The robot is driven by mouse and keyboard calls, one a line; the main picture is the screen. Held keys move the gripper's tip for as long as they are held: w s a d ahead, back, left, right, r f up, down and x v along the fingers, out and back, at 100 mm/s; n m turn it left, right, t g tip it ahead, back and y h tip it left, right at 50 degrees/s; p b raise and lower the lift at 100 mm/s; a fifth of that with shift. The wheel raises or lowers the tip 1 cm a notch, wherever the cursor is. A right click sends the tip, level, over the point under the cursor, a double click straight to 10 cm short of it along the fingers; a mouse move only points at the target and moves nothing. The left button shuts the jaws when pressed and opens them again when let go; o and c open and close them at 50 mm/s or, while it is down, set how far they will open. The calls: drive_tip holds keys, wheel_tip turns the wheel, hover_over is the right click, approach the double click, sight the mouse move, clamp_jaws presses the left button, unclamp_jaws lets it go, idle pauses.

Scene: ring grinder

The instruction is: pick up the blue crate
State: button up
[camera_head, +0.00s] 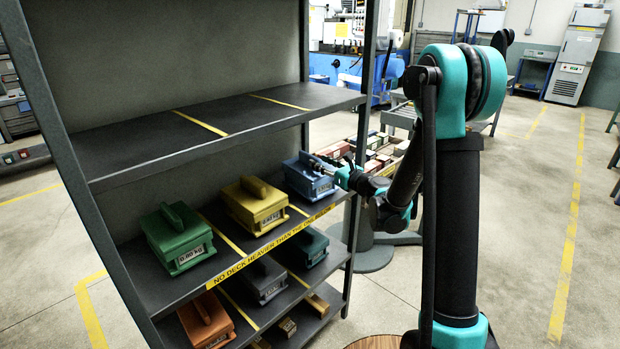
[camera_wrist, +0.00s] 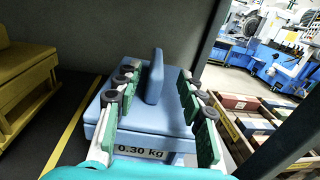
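The blue crate (camera_head: 308,183) sits at the right end of the middle shelf, next to the post. In the wrist view it is a light blue block (camera_wrist: 150,118) with an upright handle on top and a "0.30 kg" label on its front. My gripper (camera_head: 326,165) reaches in from the right at the crate's top. In the wrist view my gripper (camera_wrist: 158,76) is open, with one green-and-grey finger on each side of the handle and gaps between. The crate's lower front is partly hidden by my gripper.
A yellow crate (camera_head: 254,208) and a green crate (camera_head: 178,241) stand to the left on the same shelf (camera_head: 222,262). Above is an empty shelf (camera_head: 150,140). Teal, dark grey and orange crates sit below. A shelf post (camera_wrist: 211,35) stands close on the right.

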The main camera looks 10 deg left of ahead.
sight(310, 155)
drive_tip(key=shift+x, duration=2.95)
drive_tip(key=shift+s+a, duration=0.15)
drive_tip(key=shift+c, duration=0.2)
clamp_jaws()
